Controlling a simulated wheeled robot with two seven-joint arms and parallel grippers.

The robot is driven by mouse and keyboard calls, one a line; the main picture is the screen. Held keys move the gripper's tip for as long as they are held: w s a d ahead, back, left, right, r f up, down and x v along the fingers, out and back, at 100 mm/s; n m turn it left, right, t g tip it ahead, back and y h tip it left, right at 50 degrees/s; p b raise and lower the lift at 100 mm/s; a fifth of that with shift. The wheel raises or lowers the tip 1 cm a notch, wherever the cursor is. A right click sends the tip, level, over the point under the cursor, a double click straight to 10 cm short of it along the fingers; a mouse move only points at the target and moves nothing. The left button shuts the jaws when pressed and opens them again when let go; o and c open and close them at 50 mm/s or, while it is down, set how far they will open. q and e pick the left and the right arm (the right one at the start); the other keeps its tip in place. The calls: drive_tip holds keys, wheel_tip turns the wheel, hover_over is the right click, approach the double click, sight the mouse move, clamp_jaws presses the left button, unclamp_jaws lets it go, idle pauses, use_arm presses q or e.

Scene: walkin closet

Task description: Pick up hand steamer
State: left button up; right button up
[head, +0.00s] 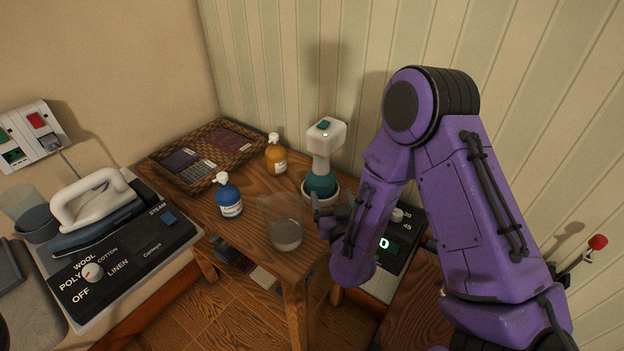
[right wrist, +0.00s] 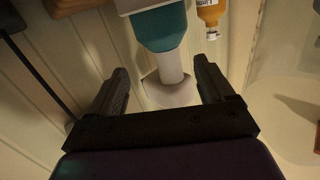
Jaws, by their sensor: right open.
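The hand steamer (head: 324,150) stands upright on the wooden table near the wall, with a white head and neck and a teal body in a pale base. My right gripper (head: 328,209) is beside it on the near right, partly hidden by my purple forearm. In the right wrist view the steamer (right wrist: 160,29) appears upside down, its white neck and head seen between the spread fingers of my open gripper (right wrist: 160,68). I cannot tell whether a finger touches it. My left gripper is out of view.
A glass beaker (head: 285,233) stands close in front of the steamer. A blue bottle (head: 229,197), an amber bottle (head: 276,158) and a woven tray (head: 165,172) are to the left.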

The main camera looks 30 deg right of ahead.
sight(322, 170)
drive_tip(key=shift+n+t, duration=0.3)
drive_tip(key=x, duration=0.3)
drive_tip(key=r+p+x, duration=0.1)
drive_tip(key=x, duration=0.3)
drive_tip(key=r+p+x, duration=0.1)
drive_tip(key=x, duration=0.3)
drive_tip(key=shift+w+a+r, duration=0.15)
drive_tip(key=shift+w+a, duration=0.05)
drive_tip(key=shift+w, duration=0.15)
drive_tip(key=shift+w+d, duration=0.15)
drive_tip(key=shift+w, duration=0.05)
drive_tip(key=c, duration=1.5)
clamp_jaws()
